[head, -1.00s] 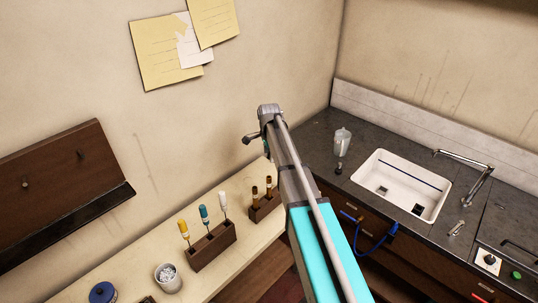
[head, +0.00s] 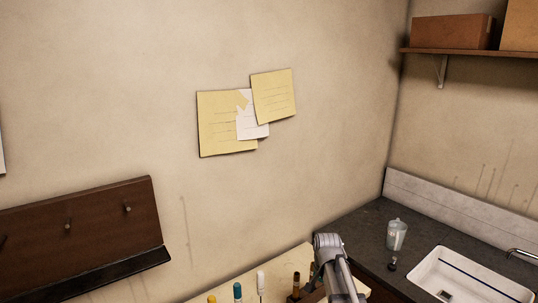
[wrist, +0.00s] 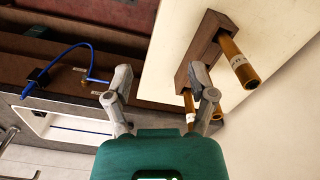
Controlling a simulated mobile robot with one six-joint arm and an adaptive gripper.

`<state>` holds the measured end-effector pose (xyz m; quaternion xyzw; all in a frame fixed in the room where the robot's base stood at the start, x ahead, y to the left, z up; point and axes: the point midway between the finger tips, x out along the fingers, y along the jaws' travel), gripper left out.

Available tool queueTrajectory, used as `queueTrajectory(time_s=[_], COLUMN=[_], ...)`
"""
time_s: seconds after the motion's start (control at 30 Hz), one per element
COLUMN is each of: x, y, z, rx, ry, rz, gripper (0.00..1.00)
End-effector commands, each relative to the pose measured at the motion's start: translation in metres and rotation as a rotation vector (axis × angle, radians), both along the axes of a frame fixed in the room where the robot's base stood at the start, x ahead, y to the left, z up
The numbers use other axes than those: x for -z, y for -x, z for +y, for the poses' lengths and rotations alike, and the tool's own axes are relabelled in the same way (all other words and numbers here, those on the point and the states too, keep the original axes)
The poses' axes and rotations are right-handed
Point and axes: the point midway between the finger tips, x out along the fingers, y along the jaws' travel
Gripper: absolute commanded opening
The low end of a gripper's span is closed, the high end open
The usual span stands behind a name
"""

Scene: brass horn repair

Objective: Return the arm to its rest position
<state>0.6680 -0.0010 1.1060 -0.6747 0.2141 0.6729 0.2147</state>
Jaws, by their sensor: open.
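My gripper (wrist: 162,112) is open in the wrist view, its two fingers spread with nothing between them. Past its right finger is a brown wooden block (wrist: 203,45) holding brass-coloured tools (wrist: 238,62) on a cream bench (wrist: 285,32). One of these tools is partly hidden behind that finger; I cannot tell whether they touch. In the head view, my arm's end (head: 335,262) is at the bottom, right of the tools on the bench. The gripper's fingers are not clear there.
The dark counter (head: 352,222) carries a clear cup (head: 396,235) and a white sink (head: 465,275) with a tap. A wooden peg board (head: 90,225) and yellow notes (head: 222,125) are on the wall. A shelf (head: 470,60) holds boxes at upper right. A blue hose (wrist: 55,62) hangs by the drawers.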

Motion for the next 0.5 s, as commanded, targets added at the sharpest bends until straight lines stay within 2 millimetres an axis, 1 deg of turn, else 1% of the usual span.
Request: queueTrajectory(time_s=[0.03,0.2,0.33,0.4,0.5], x=[0.017,0.045,0.061,0.066,0.071], y=[0.024,0.073,0.104,0.115,0.126], z=[0.000,0.000,0.000,0.001,0.001], rx=[-0.063,-0.298,-0.451,-0.515,-0.578], ry=[0.001,0.001,0.002,0.002,0.001], rz=[0.001,0.001,0.003,0.003,0.004], gripper=[0.72,0.72,0.72,0.72,0.72])
